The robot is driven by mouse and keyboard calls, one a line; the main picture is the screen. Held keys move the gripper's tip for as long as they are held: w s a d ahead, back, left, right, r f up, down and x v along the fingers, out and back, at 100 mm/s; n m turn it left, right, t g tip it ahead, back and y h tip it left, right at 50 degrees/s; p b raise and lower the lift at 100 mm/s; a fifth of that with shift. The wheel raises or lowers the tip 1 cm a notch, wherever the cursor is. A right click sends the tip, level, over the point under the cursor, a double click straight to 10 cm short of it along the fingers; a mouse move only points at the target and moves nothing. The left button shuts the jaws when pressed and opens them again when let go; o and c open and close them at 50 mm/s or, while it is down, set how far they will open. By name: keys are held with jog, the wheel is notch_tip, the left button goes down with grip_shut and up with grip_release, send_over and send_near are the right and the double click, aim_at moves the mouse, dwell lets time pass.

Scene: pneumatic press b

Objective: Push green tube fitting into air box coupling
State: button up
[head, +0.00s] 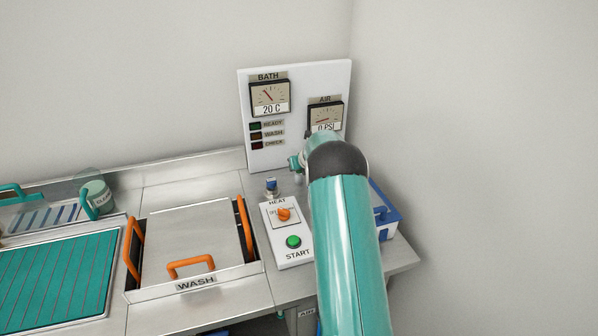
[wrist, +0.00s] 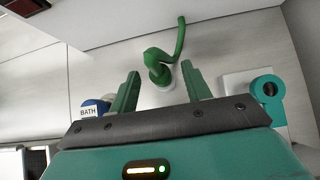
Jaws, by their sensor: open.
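In the wrist view the green tube fitting (wrist: 158,72) stands at the end of a curled green tube, above a small white round part. My gripper (wrist: 161,68) is open, with one finger on each side of the fitting. A gap shows at both sides, so nothing is held. A blue and white box (head: 385,212) shows partly behind my arm at the right. I cannot make out the air box coupling clearly.
The panel carries a BATH gauge (head: 269,97) and an AIR gauge (head: 325,116) reading 0 PSI. A control box (head: 293,255) with an orange knob and green START button stands left of my arm. The lidded WASH bath (head: 190,240) is farther left. A teal ring (wrist: 267,90) sits right of my gripper.

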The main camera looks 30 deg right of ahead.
jog(key=shift+x, duration=1.05)
grip_shut()
jog(key=shift+r, duration=0.1)
jog(key=r, duration=0.9)
jog(key=shift+s+d+r, duration=0.2)
jog(key=shift+d+r, duration=0.15)
jog(key=s+d, duration=0.6)
jog(key=d, duration=0.4)
jog(key=shift+s+d+r, duration=0.3)
jog(key=shift+d+r, duration=0.05)
jog(key=shift+d, duration=0.05)
